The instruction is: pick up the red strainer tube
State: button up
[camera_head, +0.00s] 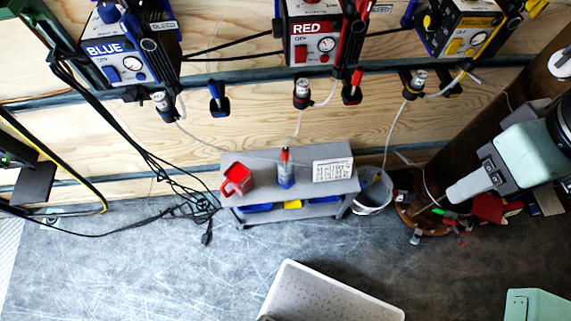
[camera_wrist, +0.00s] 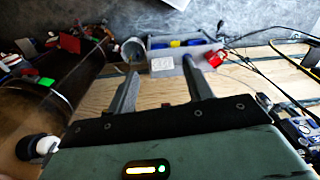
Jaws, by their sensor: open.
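A slim upright tube with a red top, clear body and blue lower part (camera_head: 286,168) stands on the grey bench (camera_head: 258,160). It may be the red strainer tube, but I cannot be sure. Another small clear canister (camera_head: 302,94) hangs on a hose under the red pump box (camera_head: 312,35). My gripper (camera_head: 458,192) is at the right in the head view, to the right of the bench and apart from it. In the wrist view my gripper (camera_wrist: 160,66) is open, with nothing held between its fingers. The bench lies beyond the fingertips there; the tube is not clear.
A dark brown cylinder (camera_head: 490,90) stands behind my gripper. Black cables (camera_head: 190,200) lie left. Hoses hang along the wooden wall.

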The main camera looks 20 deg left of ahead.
aim_at(284, 152)
jog(key=j+u, duration=0.1)
jog(key=u, duration=0.3)
jog(key=j+u, duration=0.1)
jog(key=u, duration=0.3)
jog(key=i+u, duration=0.1)
jog(key=u, duration=0.25)
jog(key=i+j+u, duration=0.1)
jog(key=u, duration=0.3)
jog(key=i+j+z, duration=0.1)
jog(key=j+z, duration=0.2)
jog(key=j, duration=0.75)
jog(key=j+z, duration=0.35)
jog(key=j, duration=0.65)
